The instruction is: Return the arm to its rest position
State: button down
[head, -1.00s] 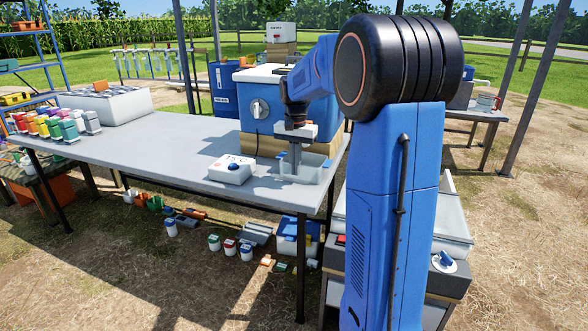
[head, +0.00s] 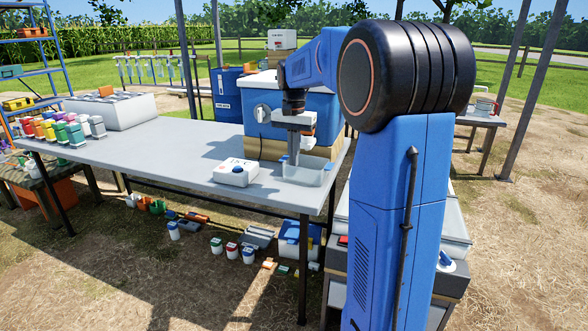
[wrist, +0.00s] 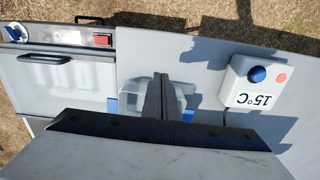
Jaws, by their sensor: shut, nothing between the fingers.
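My arm reaches over the right end of the grey table (head: 165,160) in the head view. My gripper (head: 293,160) points down above a clear, shallow tub (head: 312,177) at the table's right end. The gripper is shut and nothing shows between its fingers. In the wrist view the closed fingers (wrist: 159,80) hang over the tub, which is partly hidden behind them.
A white box with a blue knob (head: 236,172), marked 15°C in the wrist view (wrist: 258,83), sits left of the tub. A blue cooler-like unit (head: 263,112) stands close behind the gripper. Coloured bottles (head: 62,132) and a pale case (head: 110,111) occupy the table's left end.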

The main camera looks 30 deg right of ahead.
jog(key=s+a+r+n+t, duration=0.2)
jog(key=s+a+n, duration=0.3)
jog(key=s+a, duration=0.8)
jog(key=s+a+f+n+t, duration=0.1)
jog(key=s+f+n, duration=0.1)
jog(key=s, duration=0.4)
jog(key=s+a+f+n+t, duration=0.1)
jog(key=s+a+f+n, duration=0.1)
jog(key=s+f, duration=0.3)
jog(key=s+a+f+n, duration=0.1)
jog(key=s+f, duration=0.3)
jog(key=s, duration=0.4)
jog(key=shift+s+a+n+t, duration=0.4)
jog(key=shift+a, duration=0.05)
